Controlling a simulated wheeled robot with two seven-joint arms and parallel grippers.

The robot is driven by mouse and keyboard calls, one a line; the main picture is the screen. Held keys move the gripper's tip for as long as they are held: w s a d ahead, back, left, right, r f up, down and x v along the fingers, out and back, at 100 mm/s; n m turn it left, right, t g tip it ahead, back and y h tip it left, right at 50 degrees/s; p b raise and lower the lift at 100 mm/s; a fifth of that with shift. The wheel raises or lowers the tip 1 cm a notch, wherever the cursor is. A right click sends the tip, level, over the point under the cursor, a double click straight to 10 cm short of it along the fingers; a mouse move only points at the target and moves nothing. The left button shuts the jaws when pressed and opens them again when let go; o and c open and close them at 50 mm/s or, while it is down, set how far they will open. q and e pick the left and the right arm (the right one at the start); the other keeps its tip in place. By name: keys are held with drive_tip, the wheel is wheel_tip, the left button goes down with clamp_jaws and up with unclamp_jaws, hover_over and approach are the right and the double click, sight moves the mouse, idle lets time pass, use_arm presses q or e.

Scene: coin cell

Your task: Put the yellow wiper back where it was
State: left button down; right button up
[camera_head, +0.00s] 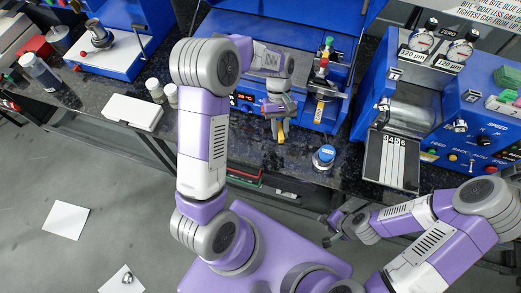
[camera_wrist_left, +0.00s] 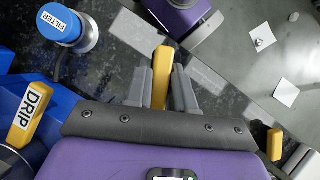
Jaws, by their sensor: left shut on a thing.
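The yellow wiper (camera_head: 281,133) shows as a short yellow piece below my left gripper (camera_head: 279,112) in the head view, over the counter's front part. In the left wrist view the yellow wiper (camera_wrist_left: 162,72) stands between the two grey fingers of my left gripper (camera_wrist_left: 159,88), which are shut on it. The fingers and gripper body hide its lower part. My right gripper (camera_head: 334,229) is low at the right in front of the counter, its fingers apart and nothing visible between them.
A blue-lidded FILTER jar (camera_head: 323,158) stands on the dark counter, right of the left gripper. A yellow DRIP tag (camera_wrist_left: 28,117) is at left in the wrist view. A blue coating machine (camera_head: 470,125) stands at right. A white box (camera_head: 132,111) lies at left on the counter.

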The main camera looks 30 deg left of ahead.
use_arm(q)
drive_tip(key=s+a+f+n+t+h+b, duration=0.1)
drive_tip(key=a+n+t+b, duration=0.2)
drive_tip(key=n, duration=0.6)
drive_tip(key=s+a+n+t+b, duration=0.1)
drive_tip(key=n+t+b, duration=0.35)
drive_tip(key=n, duration=0.45)
drive_tip(key=shift+t, duration=0.45)
drive_tip(key=f+b, duration=0.2)
drive_tip(key=f, duration=0.3)
drive_tip(key=f+b, duration=0.3)
drive_tip(key=f, duration=0.1)
drive_tip(key=shift+s+a+f, duration=0.15)
drive_tip(key=shift+a+f, duration=0.05)
drive_tip(key=shift+f, duration=0.2)
drive_tip(key=shift+r, duration=0.15)
drive_tip(key=c, duration=1)
unclamp_jaws()
drive_tip(key=shift+o, duration=0.2)
